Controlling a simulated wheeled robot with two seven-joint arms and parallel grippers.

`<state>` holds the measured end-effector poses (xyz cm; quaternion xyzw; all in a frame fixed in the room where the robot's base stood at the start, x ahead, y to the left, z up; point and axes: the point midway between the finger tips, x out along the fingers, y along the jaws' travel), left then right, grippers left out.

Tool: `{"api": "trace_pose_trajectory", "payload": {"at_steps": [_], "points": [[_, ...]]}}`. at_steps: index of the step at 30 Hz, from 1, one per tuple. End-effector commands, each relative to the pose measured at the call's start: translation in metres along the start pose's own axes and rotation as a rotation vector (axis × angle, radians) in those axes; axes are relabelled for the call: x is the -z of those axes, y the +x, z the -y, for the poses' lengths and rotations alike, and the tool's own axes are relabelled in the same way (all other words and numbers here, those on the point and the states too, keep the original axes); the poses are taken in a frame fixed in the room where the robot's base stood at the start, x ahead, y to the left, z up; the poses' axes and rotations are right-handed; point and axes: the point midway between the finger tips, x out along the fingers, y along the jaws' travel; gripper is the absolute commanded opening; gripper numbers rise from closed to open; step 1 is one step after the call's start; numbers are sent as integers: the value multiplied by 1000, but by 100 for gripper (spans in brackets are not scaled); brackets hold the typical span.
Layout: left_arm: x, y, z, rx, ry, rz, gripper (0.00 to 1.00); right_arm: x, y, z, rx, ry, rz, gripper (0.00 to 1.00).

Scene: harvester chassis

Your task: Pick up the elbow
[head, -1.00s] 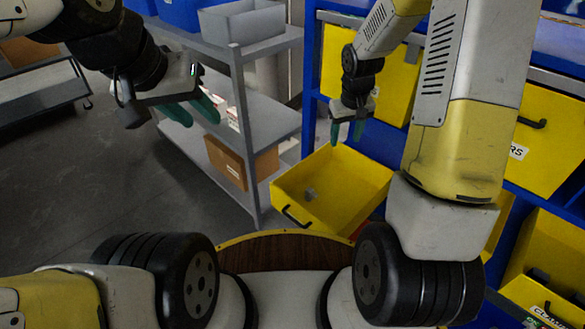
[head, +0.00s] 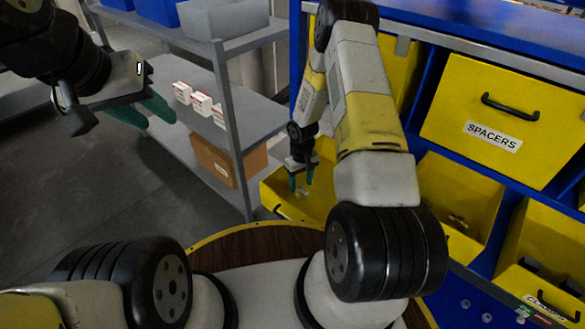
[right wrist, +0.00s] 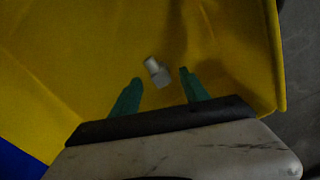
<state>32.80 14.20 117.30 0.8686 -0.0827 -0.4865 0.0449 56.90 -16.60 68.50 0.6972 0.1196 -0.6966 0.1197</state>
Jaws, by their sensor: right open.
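The elbow (right wrist: 157,72) is a small light grey bent piece lying on the floor of an open yellow bin (right wrist: 60,85). In the head view the elbow (head: 303,193) is small and partly hard to make out just below my right gripper. My right gripper (head: 301,182) is open and points down into the bin (head: 284,205). In the right wrist view its two green fingers (right wrist: 160,78) are apart, with the elbow showing between and just beyond their tips; I see no contact. My left gripper (head: 156,118) is open and empty at the left, away from the bin.
A grey shelf cart (head: 229,110) with white boxes (head: 200,103) and a cardboard box (head: 225,160) stands left of the bin. A blue rack (head: 432,95) with yellow drawers, one labelled SPACERS (head: 494,137), is at the right. Open floor (head: 120,190) lies at the left.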

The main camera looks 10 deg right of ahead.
Motion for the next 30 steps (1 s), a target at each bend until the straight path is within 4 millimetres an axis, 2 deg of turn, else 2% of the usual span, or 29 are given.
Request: {"api": "trace_pose_trajectory", "payload": {"at_steps": [3, 6, 13, 14, 21, 22, 30], "points": [[0, 0, 0, 0, 0, 0, 36, 0, 18, 2, 0, 0, 3, 53], [0, 0, 0, 0, 0, 0, 36, 0, 26, 2, 0, 0, 1, 53], [0, 0, 0, 0, 0, 0, 36, 0, 27, 1, 0, 0, 0, 53], [0, 0, 0, 0, 0, 0, 36, 0, 27, 1, 0, 1, 0, 51], [0, 0, 0, 0, 0, 0, 36, 0, 27, 1, 0, 1, 1, 4], [0, 0, 0, 0, 0, 0, 36, 0, 27, 1, 0, 1, 1, 0], [0, 0, 0, 0, 0, 0, 36, 0, 26, 1, 0, 1, 0, 0]]}}
